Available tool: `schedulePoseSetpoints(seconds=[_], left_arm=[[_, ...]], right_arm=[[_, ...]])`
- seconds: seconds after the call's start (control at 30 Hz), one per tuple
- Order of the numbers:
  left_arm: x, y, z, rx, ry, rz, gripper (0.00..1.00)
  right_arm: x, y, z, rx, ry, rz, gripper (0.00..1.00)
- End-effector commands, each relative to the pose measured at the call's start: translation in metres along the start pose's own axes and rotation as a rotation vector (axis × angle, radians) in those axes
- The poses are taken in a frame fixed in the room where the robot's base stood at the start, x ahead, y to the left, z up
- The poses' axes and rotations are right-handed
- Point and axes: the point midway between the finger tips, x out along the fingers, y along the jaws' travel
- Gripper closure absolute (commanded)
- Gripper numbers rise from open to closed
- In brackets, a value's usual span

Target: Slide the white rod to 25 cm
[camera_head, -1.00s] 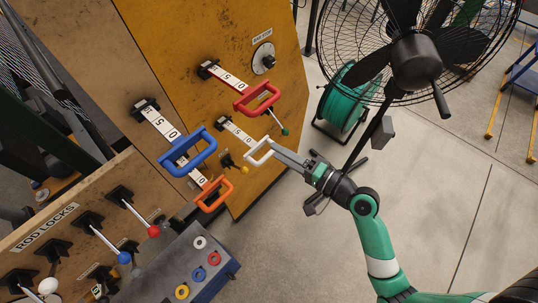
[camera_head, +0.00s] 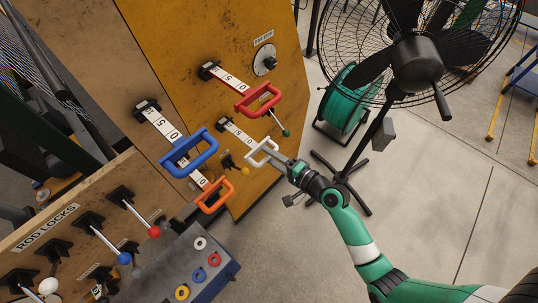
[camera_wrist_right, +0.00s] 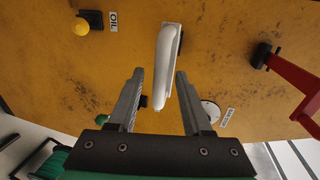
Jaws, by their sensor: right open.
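The white rod's handle (camera_head: 264,152) is a white loop at the end of a numbered scale strip (camera_head: 239,132) that sticks out of the yellow panel. My right gripper (camera_head: 279,160) is open at the right side of this handle. In the right wrist view, the white handle (camera_wrist_right: 163,68) stands ahead of and between the two open fingers of my right gripper (camera_wrist_right: 158,80). The fingers partly overlap the handle in the head view, so I cannot tell whether they touch it. My left gripper is not in view.
A red handle (camera_head: 258,100) is above the white one, a blue handle (camera_head: 187,153) to its left and an orange handle (camera_head: 215,196) below. A yellow knob (camera_head: 245,171) is close below the white rod. A fan (camera_head: 415,60) and green reel (camera_head: 343,97) stand right.

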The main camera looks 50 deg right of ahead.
Motion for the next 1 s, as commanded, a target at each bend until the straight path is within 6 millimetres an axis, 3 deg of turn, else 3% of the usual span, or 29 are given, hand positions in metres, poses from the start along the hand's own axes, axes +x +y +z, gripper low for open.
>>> schedulePoseSetpoints(seconds=[0.33, 0.63, 1.0], left_arm=[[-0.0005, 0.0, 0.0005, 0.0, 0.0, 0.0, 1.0], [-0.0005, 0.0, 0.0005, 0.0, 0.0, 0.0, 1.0], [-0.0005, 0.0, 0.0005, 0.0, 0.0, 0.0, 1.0]], right_arm=[[0.0089, -0.0001, -0.0001, 0.0, 0.001, 0.0, 0.5], [0.0086, -0.0001, 0.0, 0.0, 0.001, 0.0, 1.0], [0.0085, -0.0001, 0.0001, 0.0, 0.0, 0.0, 1.0]])
